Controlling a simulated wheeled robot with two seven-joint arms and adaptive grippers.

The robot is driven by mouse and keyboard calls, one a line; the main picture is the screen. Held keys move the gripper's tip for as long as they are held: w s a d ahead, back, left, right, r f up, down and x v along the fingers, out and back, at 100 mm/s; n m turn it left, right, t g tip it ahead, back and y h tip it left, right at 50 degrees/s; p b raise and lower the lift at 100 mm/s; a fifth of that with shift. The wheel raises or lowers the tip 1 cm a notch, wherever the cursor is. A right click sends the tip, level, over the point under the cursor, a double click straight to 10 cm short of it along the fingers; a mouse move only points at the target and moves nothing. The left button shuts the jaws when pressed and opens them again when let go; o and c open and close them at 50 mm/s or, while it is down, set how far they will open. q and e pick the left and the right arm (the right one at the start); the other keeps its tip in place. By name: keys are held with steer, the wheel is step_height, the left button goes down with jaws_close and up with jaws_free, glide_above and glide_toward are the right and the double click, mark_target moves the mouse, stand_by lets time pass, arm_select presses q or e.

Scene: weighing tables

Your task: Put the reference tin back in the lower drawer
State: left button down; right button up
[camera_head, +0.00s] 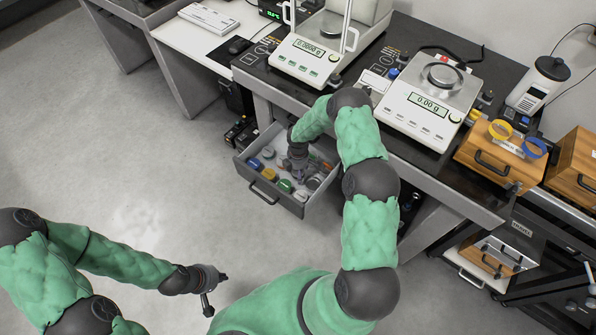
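An open grey drawer (243,172) stands pulled out under the front edge of the weighing table. Several small tins lie in it, among them a blue tin (255,163), a green tin (285,186) and a yellow tin (268,174). I cannot tell which is the reference tin. My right gripper (299,174) points down into the drawer among the tins. Its fingers are too small and hidden to tell whether they hold anything. My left gripper (216,294) is empty over the floor, in front of the drawer, with its fingers spread.
Two balances, one with a draft shield (305,60) and one with an open round pan (428,106), stand on the dark table (400,150). Wooden boxes (497,158) stand at the right. A white desk (190,40) is at upper left. The floor at left is clear.

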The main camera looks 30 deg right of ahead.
step_height(320, 180, up, 12)
steer(key=p, duration=0.5)
steer(key=shift+r, duration=0.15)
